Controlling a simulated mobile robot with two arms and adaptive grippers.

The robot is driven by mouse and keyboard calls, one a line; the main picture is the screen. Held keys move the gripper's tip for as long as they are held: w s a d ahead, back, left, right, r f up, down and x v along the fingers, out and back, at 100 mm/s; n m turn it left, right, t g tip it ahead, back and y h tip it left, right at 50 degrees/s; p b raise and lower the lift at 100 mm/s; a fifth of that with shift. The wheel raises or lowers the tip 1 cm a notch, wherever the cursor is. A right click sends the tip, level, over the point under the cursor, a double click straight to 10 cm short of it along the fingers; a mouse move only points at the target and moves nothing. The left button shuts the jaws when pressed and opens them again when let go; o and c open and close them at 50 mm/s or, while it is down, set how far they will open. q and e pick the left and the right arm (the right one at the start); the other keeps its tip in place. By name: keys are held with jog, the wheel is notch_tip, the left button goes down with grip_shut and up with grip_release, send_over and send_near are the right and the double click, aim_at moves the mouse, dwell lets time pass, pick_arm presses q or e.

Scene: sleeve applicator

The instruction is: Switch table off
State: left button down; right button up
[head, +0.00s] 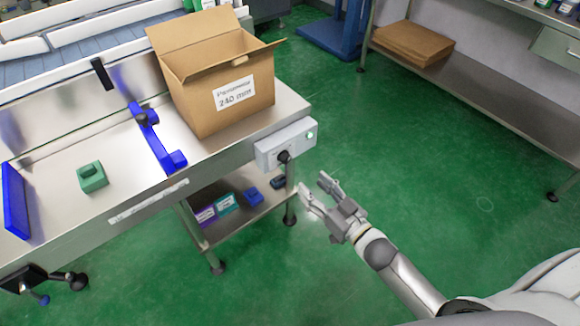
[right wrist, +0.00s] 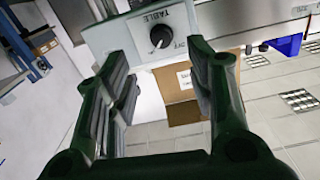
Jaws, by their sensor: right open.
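A grey control box (head: 268,155) is fixed to the front right corner of the steel table (head: 120,215). It carries a black rotary knob (head: 284,157) and a green light (head: 310,135) that looks lit. In the right wrist view the knob (right wrist: 161,37) shows upside down, with the words TABLE and OFF on the box face (right wrist: 115,38). A pale mark is on the knob; its exact setting is hard to read. My right gripper (head: 314,185) is open and empty, in front of the box. The knob appears between its fingers (right wrist: 160,65), apart from them. My left gripper is out of view.
An open cardboard box (head: 200,105) stands on the table behind the control box. A green block (head: 92,178) and blue guides (head: 150,135) are on the tabletop. A lower shelf (head: 240,225) holds small boxes. The green floor to the right is clear.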

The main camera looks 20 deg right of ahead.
aim_at(288, 160)
jog(key=x, duration=0.6)
jog(key=b+x, duration=0.1)
jog(key=x, duration=0.2)
jog(key=shift+w+a+r, duration=0.1)
jog(key=shift+w+r, duration=0.05)
jog(key=shift+r, duration=0.1)
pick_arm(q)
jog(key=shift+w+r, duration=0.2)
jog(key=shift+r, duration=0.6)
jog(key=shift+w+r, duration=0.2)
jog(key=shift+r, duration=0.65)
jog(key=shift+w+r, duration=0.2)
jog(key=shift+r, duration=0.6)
pick_arm(e)
jog(key=shift+w+a, duration=0.25)
jog(key=shift+w, duration=0.4)
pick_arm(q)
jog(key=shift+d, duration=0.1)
pick_arm(e)
jog(key=c, duration=1)
jog(key=shift+c, duration=0.2)
